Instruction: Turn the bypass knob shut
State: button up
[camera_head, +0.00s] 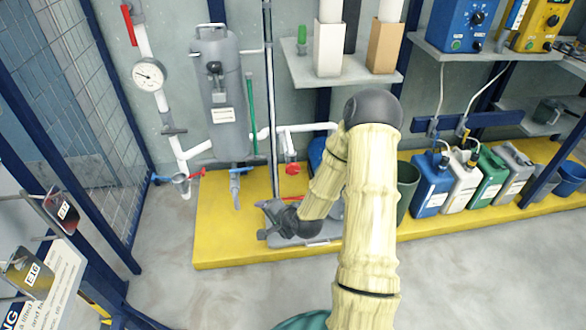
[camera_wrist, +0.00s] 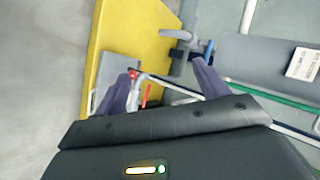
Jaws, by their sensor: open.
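A small round red knob (camera_head: 292,169) sits on the white pipe branch right of the grey tank; I take it to be the bypass knob. My gripper (camera_head: 263,219) is open and empty, low over the yellow platform, below and left of this knob and apart from it. In the wrist view its two dark fingers (camera_wrist: 165,82) are spread, with nothing between their tips but the background. A thin red piece (camera_wrist: 147,95) shows between the fingers farther back; I cannot tell whether it belongs to the knob.
The grey tank (camera_head: 222,95) stands behind, with a blue lever valve (camera_head: 239,171) below it and a red lever (camera_head: 196,174) to its left. A grey tray (camera_head: 318,240) lies on the yellow platform (camera_head: 218,245). Several jugs stand at right. The front floor is clear.

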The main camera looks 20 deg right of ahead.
jog(key=s+a+r+n+g+h+p, duration=0.2)
jog(key=s+r+n+g, duration=0.5)
jog(key=s+r+n, duration=0.6)
jog(key=s+a+r+h, duration=0.1)
jog(key=s+a+r, duration=0.1)
jog(key=s+r, duration=0.3)
jog(key=shift+p+v, duration=0.4)
jog(key=shift+v, duration=0.6)
